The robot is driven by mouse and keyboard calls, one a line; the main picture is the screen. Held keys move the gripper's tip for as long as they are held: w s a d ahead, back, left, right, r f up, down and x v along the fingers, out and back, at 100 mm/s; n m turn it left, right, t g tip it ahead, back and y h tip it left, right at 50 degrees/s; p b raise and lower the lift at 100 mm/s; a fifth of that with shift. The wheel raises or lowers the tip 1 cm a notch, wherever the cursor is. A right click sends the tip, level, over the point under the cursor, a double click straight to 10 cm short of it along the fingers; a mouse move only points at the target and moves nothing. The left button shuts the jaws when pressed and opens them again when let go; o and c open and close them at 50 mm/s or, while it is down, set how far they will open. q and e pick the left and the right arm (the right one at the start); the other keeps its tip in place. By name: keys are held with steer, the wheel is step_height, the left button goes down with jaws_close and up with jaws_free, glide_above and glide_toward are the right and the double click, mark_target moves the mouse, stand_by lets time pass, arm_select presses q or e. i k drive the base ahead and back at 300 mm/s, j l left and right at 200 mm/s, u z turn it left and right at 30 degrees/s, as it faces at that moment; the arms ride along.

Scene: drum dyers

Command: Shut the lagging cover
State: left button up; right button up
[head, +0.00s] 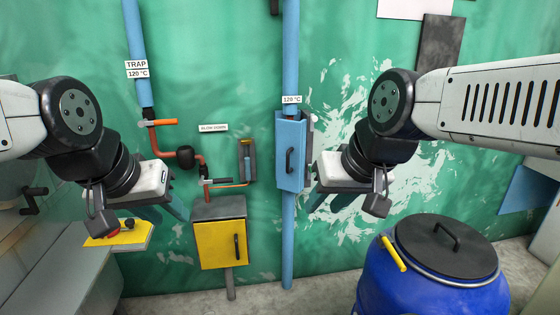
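The lagging cover (290,152) is a blue box-like shell around the vertical blue pipe (289,240), under a 120 °C label. A black handle (289,161) is on its face. A pale grey edge shows along its right side, so it looks partly open; how far is hard to tell. My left gripper (168,213) is left of the cover, lower down, with its fingers apart and empty. My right gripper (322,208) is just right of and below the cover, with its fingers apart and empty. Neither visibly touches the cover.
A yellow-fronted box (221,244) stands on a post below left of the cover. Orange piping with a lever (160,123) runs on the wall at left. A blue drum (432,285) with a black lid stands at lower right. A yellow panel (118,234) lies beneath my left gripper.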

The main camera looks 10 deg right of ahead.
mark_target(292, 135)
steer(key=i+j+z, duration=0.2)
steer(key=i, duration=0.3)
steer(key=i+j+z, duration=0.1)
steer(key=i+z, duration=0.15)
steer(key=i, duration=0.25)
steer(key=i+j+z, duration=0.2)
steer(key=i, duration=0.3)
steer(key=k+j+u, duration=0.1)
steer(key=k+j, duration=0.4)
steer(key=j, duration=0.15)
